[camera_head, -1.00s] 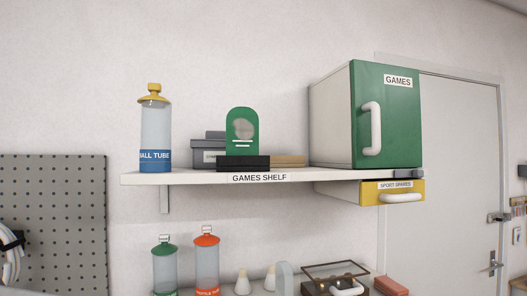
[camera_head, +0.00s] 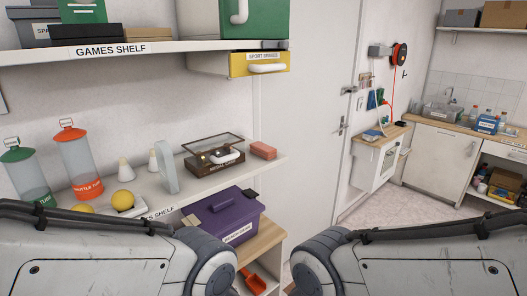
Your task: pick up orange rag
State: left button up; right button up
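A small flat orange-red block-like thing (camera_head: 263,150) lies at the right end of the lower shelf; I cannot tell whether it is a folded rag. An orange-red scoop-like thing (camera_head: 252,281) sits low below the purple box, partly hidden by my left arm. No other thing that looks like an orange rag is clear. Both my arms show at the bottom of the view, but neither gripper is in view.
The lower shelf (camera_head: 222,178) holds a lidded case (camera_head: 213,158), tubes and yellow balls. A purple box (camera_head: 225,215) stands below it. A door (camera_head: 312,110) is in the middle. Open floor (camera_head: 372,215) leads to a counter with a sink (camera_head: 440,112) at right.

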aim_at(265, 152)
jog(key=k, duration=0.6)
jog(key=z, duration=0.7)
jog(key=i, duration=0.6)
jog(key=z, duration=0.5)
jog(key=i, duration=1.3)
jog(key=u, duration=0.7)
